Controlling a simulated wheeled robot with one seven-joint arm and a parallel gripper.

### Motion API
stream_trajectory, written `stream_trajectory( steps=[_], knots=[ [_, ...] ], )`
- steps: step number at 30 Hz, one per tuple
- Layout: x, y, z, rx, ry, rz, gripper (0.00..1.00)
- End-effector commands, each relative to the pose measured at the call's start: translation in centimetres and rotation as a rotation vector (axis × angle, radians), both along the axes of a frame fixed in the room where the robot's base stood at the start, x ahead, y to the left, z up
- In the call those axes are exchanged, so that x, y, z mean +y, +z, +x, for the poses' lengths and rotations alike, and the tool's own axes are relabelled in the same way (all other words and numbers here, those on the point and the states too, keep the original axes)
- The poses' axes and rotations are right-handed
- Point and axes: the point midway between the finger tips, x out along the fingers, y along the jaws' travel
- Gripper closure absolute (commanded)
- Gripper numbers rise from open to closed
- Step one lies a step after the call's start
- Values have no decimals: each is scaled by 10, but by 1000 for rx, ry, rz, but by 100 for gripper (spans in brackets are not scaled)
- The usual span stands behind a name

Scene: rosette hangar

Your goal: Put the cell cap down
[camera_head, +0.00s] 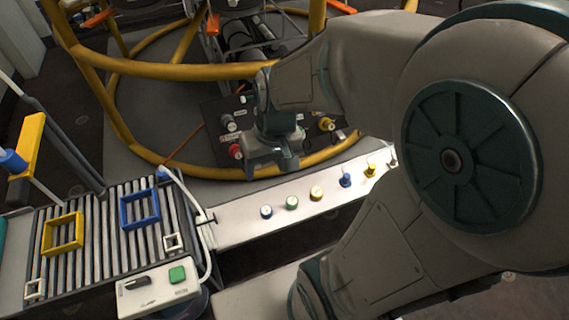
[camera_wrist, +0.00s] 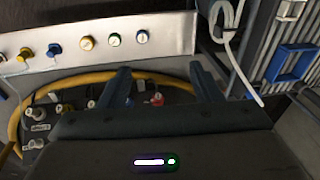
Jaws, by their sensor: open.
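My gripper (camera_head: 270,167) is open and hangs above the dark panel, behind the white shelf. In the wrist view its two fingers (camera_wrist: 165,75) stand apart with nothing held between them. A row of small round caps stands upright on the white shelf (camera_head: 235,222): a blue-and-white one (camera_head: 266,212), a green-and-white one (camera_head: 292,203), a yellow-and-white one (camera_head: 317,194), a blue one (camera_head: 346,180) and a yellow one (camera_head: 371,171). I cannot tell which is the cell cap. All are apart from my gripper.
The dark panel (camera_head: 213,112) carries a red cap (camera_head: 235,150) and a yellow cap (camera_head: 326,124). Yellow tubular rails (camera_head: 150,70) ring it. At left a slatted rack (camera_head: 98,225) bears a yellow frame (camera_head: 62,234) and a blue frame (camera_head: 140,209). A clamp box (camera_head: 158,288) stands in front.

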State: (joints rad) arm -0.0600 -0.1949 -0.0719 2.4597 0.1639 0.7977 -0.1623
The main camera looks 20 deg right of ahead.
Motion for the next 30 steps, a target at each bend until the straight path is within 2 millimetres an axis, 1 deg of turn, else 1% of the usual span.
stream_trajectory(
  steps=[1,3,6,9,22,26,30],
  knots=[
    [-5,10,-9,-15,-6,-23,42],
    [-11,19,-19,-25,-15,-57,42],
    [-18,28,-31,-35,-30,-95,42],
    [-23,32,-38,-40,-39,-120,42],
    [-25,34,-40,-41,-42,-129,42],
    [-24,62,-39,-51,-44,-129,42],
    [-24,102,-39,-71,-49,-130,42]
  ],
)
